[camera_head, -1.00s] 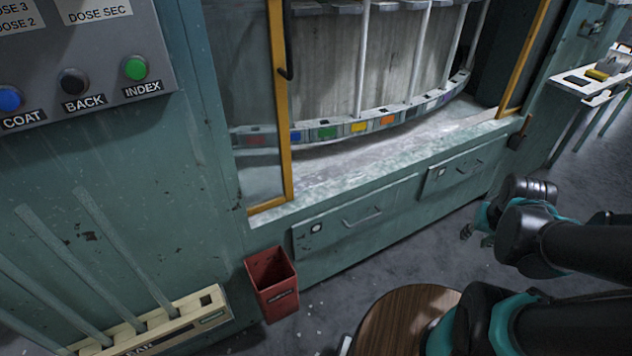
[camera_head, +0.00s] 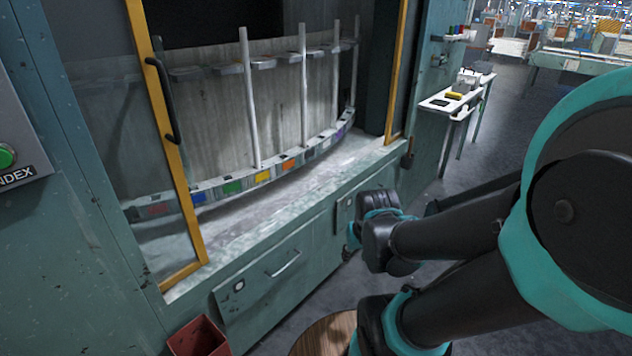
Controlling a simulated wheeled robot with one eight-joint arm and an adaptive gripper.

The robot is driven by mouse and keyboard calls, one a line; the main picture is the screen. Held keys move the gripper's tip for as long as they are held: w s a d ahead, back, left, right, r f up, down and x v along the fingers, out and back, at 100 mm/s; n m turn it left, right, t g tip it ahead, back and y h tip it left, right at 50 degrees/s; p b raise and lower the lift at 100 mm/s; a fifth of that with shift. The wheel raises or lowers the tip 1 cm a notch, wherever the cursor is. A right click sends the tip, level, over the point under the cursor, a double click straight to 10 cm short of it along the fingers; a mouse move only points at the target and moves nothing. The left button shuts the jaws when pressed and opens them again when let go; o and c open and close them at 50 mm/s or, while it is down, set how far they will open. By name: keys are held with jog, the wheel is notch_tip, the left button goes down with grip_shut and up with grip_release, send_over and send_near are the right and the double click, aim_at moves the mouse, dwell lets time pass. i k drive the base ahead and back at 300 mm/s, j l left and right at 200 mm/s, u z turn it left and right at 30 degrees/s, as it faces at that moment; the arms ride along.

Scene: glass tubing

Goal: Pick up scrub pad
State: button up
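A small yellow block (camera_head: 454,96), which looks like the scrub pad, lies on a white side table (camera_head: 436,106) at the upper right. It is small and far off, so its details are not clear. My gripper (camera_head: 350,250) is low in front of the machine, to the left of and nearer than that table, well apart from the yellow block. My wrist and arm hide most of the gripper, and its fingers are too small to read.
A green machine with an open yellow-framed bay (camera_head: 165,140) fills the left and middle. A red bin (camera_head: 198,338) and a round wooden top (camera_head: 318,335) are at the bottom. Grey floor (camera_head: 490,150) is open right of the side table.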

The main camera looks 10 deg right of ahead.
aim_at(450, 95)
jog(key=i+l+z, duration=0.25)
jog(key=i+l, duration=0.5)
